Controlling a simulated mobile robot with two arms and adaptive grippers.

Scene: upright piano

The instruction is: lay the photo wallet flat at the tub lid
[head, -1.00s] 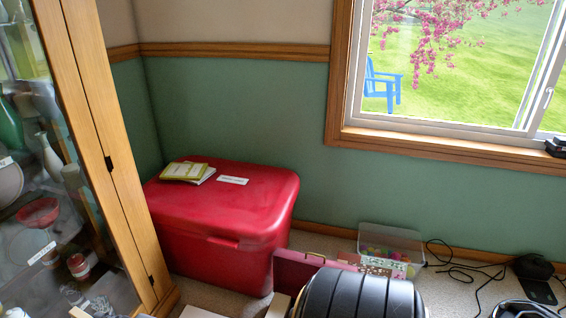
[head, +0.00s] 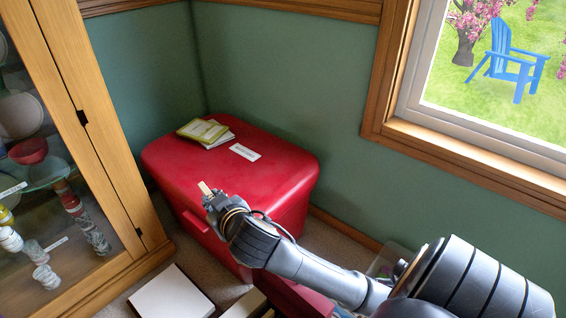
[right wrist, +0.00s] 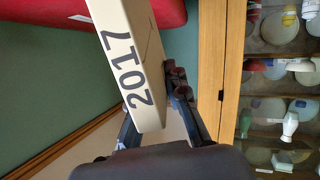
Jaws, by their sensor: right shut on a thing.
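The red tub lid (head: 265,178) closes a large red tub in the corner. My right gripper (head: 211,197) is in front of the lid's front edge in the head view. It is shut on the photo wallet (head: 204,187), a thin cream piece mostly hidden there by the gripper. In the right wrist view the photo wallet (right wrist: 128,62) shows large, with "2017" on its face, between the fingers of my right gripper (right wrist: 153,107). It is held tilted, with red behind its far end. My left gripper is out of view.
Booklets (head: 205,132) lie at the lid's back left, with a white label (head: 244,152) beside them. The lid's front and right are bare. A glass-fronted cabinet (head: 110,150) stands left. A white box (head: 172,293) lies on the floor.

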